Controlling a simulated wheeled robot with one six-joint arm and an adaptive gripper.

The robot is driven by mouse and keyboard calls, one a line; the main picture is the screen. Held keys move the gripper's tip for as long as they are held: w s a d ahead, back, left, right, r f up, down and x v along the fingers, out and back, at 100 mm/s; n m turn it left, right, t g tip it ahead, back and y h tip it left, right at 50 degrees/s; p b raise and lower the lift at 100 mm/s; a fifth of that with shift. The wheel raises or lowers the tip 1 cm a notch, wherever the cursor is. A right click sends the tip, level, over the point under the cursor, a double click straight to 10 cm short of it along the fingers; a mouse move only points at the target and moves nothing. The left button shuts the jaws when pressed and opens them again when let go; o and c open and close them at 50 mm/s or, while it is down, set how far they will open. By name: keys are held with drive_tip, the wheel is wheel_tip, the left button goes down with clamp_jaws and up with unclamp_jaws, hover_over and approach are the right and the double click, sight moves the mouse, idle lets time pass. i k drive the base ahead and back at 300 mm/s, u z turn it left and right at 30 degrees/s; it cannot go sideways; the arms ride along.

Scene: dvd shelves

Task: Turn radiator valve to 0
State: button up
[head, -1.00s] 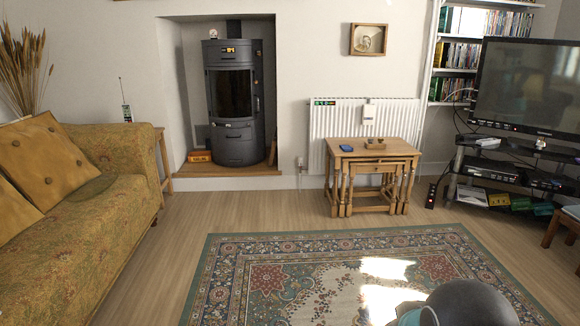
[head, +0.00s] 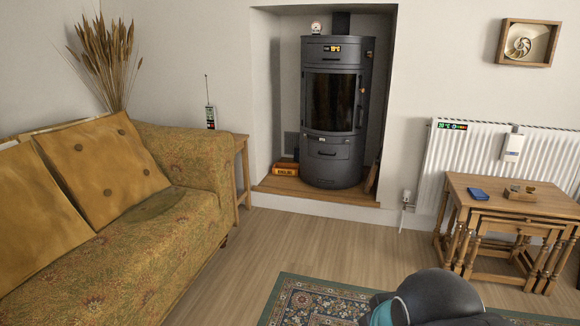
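The white radiator (head: 468,155) stands against the wall at the right in the head view. Its valve (head: 406,198) is a small white and grey fitting low at the radiator's left end, just above the floor. The number on the valve is too small to read. A dark rounded part of my arm shows at the bottom right of the view, with a teal band. My gripper's fingers do not show.
A nest of wooden tables (head: 505,208) stands before the radiator. A black stove (head: 335,115) sits in the alcove on a wooden hearth (head: 320,196). A sofa (head: 150,225) fills the left. Bare floor (head: 310,240) lies between sofa and rug (head: 310,296).

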sight(407, 194)
drive_tip(key=u, duration=0.05)
drive_tip(key=i, duration=1.95)
drive_tip(key=z, duration=0.75)
drive_tip(key=i, duration=1.9)
drive_tip(key=z, duration=0.65)
